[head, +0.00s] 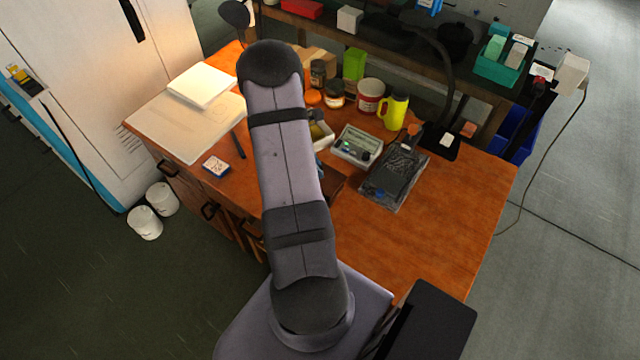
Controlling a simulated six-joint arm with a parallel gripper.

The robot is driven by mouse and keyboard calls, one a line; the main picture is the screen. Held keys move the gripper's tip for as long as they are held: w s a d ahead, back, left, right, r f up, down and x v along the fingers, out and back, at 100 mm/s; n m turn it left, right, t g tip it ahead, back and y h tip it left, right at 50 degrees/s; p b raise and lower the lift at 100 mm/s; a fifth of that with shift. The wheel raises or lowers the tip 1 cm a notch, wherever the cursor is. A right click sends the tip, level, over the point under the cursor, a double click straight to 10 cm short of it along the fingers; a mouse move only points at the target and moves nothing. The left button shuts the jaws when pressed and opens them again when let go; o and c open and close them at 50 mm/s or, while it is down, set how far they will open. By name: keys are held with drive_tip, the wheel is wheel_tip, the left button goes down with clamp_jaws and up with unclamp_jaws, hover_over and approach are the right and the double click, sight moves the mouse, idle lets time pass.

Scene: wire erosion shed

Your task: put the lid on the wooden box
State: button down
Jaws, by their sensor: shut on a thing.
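A dark reddish-brown wooden thing (333,184), which looks like part of the wooden box or its lid, shows just right of my arm on the bench. Most of it is hidden behind the arm, so I cannot tell which it is or whether the two touch. No separate lid can be made out. My gripper is hidden behind my own arm, which crosses the middle of the view, so its place relative to the box does not show.
The wooden bench (430,235) is clear at front right. A grey instrument (357,146), a black device on a tray (398,175), a yellow jug (396,111) and a red-and-white tub (370,96) stand right of my arm. Papers (201,85) and a small blue-and-white box (216,166) lie left.

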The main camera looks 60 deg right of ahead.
drive_tip(key=shift+w+d+r, duration=0.4)
drive_tip(key=shift+w+d, duration=0.2)
drive_tip(key=shift+w, duration=0.05)
drive_tip(key=shift+n, duration=0.3)
drive_tip(key=shift+f, duration=0.2)
wheel_tip(320, 180, down, 4)
drive_tip(key=b, duration=0.4)
drive_tip(key=shift+f+b, duration=0.6)
drive_tip(key=shift+f, duration=0.4)
drive_tip(key=shift+f, duration=0.15)
idle(1.7)
